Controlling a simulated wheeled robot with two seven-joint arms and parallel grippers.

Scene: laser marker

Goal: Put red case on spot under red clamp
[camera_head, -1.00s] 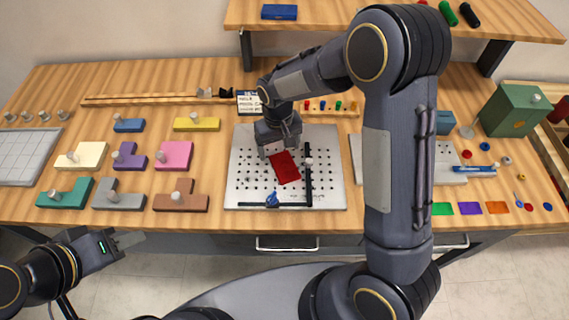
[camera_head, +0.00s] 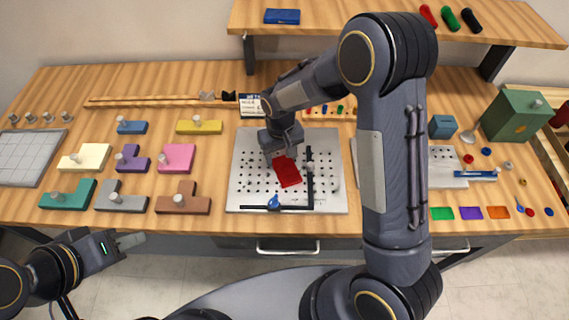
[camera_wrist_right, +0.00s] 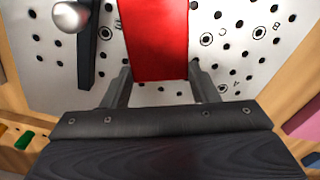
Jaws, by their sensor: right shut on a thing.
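The red case (camera_head: 287,172) is a flat red block over the perforated metal plate (camera_head: 240,190) in the head view. It also fills the top middle of the right wrist view (camera_wrist_right: 156,40). My right gripper (camera_head: 279,156) has a finger on each side of the case's near end and is shut on it. Whether the case touches the plate is hard to tell. A blue clamp (camera_head: 274,202) stands at the plate's front bar. I cannot make out a red clamp. My left gripper (camera_head: 132,240) is off the table's front edge at the lower left, with its jaw opening unclear.
A black L-shaped bar (camera_head: 310,188) with a silver knob (camera_wrist_right: 70,16) borders the case. Several coloured knobbed blocks, including a pink one (camera_head: 177,158), lie left of the plate. A green box (camera_head: 513,115) stands at the right. My right arm hides part of the table.

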